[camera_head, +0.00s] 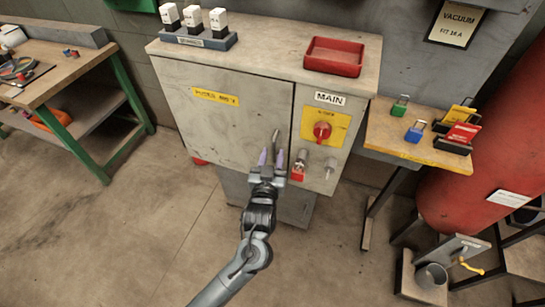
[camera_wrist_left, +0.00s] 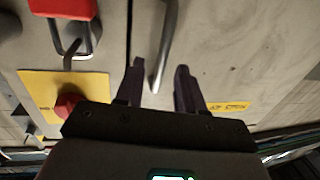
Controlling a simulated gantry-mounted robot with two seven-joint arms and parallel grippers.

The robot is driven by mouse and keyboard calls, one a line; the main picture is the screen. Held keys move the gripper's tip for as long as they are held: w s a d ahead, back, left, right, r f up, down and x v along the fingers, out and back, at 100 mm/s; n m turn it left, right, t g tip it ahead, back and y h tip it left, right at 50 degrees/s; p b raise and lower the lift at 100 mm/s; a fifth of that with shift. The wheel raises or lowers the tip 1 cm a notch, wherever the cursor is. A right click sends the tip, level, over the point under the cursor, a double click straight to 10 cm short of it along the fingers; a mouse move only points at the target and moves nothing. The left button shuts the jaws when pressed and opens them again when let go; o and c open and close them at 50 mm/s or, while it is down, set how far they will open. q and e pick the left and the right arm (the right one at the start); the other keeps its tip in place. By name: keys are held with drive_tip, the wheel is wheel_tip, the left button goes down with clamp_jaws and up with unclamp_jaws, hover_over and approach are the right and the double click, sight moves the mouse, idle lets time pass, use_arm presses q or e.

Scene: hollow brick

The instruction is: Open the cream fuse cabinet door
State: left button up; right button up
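The cream fuse cabinet (camera_head: 360,85) stands in the middle of the head view. Its door (camera_head: 225,125) is the wide left panel with a yellow label, and it sits shut against the dark seam. A vertical metal bar handle (camera_head: 275,141) is near the door's right edge; it also shows in the left wrist view (camera_wrist_left: 168,40). My left gripper (camera_head: 271,157) is open in front of the door. In the left wrist view, the handle's end lies between its two spread fingers (camera_wrist_left: 160,85). I cannot tell whether either finger touches it. My right gripper is out of view.
Right of the seam are a red knob (camera_head: 322,130) on a yellow plate and a red padlock (camera_head: 298,172). A red tray (camera_head: 334,57) and a fuse rack (camera_head: 198,38) stand on top. A side shelf (camera_head: 415,145) is at right, a green-legged bench (camera_head: 60,78) at left.

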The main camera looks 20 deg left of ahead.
use_arm(q)
drive_tip(key=shift+w+a, duration=0.1)
drive_tip(key=shift+w, duration=0.3)
clamp_jaws()
